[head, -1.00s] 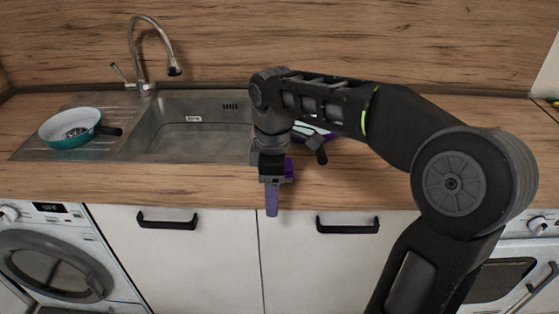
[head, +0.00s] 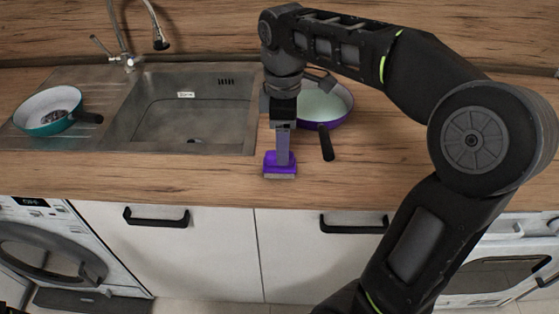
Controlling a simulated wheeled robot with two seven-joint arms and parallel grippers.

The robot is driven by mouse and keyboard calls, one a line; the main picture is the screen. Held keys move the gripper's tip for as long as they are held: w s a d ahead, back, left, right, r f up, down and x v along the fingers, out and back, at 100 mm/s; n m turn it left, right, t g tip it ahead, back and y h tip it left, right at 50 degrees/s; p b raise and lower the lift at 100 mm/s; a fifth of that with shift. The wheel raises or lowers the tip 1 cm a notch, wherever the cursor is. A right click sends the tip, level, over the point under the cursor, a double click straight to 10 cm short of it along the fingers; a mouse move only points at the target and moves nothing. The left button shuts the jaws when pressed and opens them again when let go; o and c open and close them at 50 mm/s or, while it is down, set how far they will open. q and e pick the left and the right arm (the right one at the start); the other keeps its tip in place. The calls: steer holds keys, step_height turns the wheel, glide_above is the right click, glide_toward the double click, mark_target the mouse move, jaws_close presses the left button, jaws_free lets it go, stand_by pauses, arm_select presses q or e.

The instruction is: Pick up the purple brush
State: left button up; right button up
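The purple brush (head: 270,163) is on the wooden counter near its front edge, right of the sink, with its pale bristle end toward me. My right gripper (head: 283,150) points down over the brush, and its finger covers part of it. The fingers are seen edge-on, so I cannot tell whether they are open or closed on the brush. Any handle of the brush is hidden behind the gripper. My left gripper is not in view.
A purple pan (head: 340,114) with a black handle stands just right of and behind the gripper. The sink (head: 190,110) is at the left, with a teal pan (head: 40,124) on its drainer. A tap (head: 128,60) rises behind. The counter's front strip is clear.

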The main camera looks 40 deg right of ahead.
steer(key=shift+d+f, duration=0.1)
steer(key=shift+f, duration=1.2)
steer(key=f, duration=0.5)
steer(key=shift+w+d+f, duration=0.1)
steer(key=shift+w, duration=0.1)
steer(key=shift+c, duration=0.4)
steer(key=c, duration=1.3)
step_height(320, 180, up, 10)
steer(key=shift+r+p, duration=0.1)
steer(key=shift+p, duration=0.5)
